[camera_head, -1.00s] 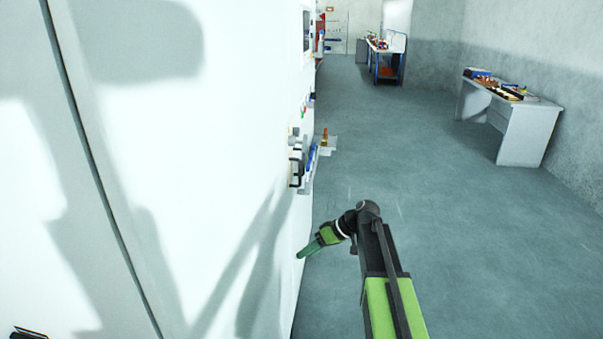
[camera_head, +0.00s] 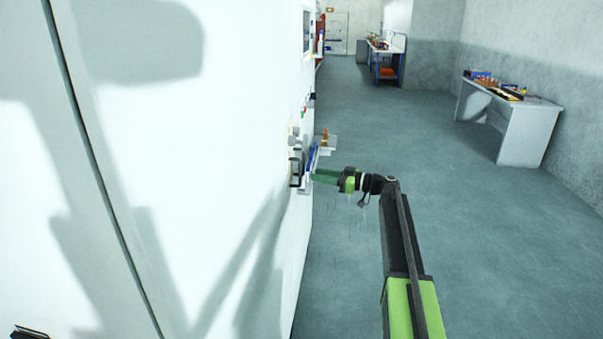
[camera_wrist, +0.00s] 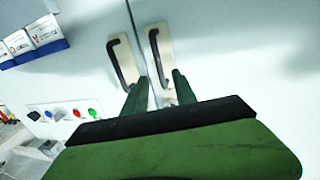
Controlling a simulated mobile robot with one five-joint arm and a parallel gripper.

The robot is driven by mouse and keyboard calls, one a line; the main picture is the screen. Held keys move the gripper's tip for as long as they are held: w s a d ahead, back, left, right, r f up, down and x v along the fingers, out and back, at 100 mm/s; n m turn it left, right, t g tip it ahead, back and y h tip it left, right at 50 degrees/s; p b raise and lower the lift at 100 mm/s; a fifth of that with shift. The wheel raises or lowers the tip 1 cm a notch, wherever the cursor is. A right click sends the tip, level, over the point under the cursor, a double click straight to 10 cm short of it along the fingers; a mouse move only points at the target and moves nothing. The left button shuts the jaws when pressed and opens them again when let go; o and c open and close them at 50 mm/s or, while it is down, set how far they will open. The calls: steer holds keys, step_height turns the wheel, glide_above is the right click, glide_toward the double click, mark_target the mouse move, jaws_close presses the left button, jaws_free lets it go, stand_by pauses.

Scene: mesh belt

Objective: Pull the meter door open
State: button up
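Two dark bar handles on beige plates, a left handle (camera_wrist: 122,62) and a right handle (camera_wrist: 155,55), sit on either side of a narrow seam in a pale cabinet front (camera_wrist: 220,45). I cannot tell which side is the meter door. My gripper (camera_wrist: 159,77) is open, its two green fingers spread just below the handles. The lower end of the right handle shows between the fingertips; I cannot tell whether they touch. In the head view my gripper (camera_head: 318,176) points left at the cabinet face (camera_head: 220,150), beside a dark handle (camera_head: 295,172).
Coloured buttons (camera_wrist: 75,112) and a holder with small boxes (camera_wrist: 45,35) are on the cabinet to the left in the wrist view. A small shelf (camera_head: 327,142) juts out near my gripper. A white desk (camera_head: 530,135) stands far right. The floor between is clear.

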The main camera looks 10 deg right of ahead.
mark_target(300, 183)
steer(key=x, duration=0.8)
steer(key=shift+c, duration=0.2)
steer(key=shift+f, duration=0.1)
jaws_close()
steer(key=shift+s, duration=0.1)
stand_by(0.7)
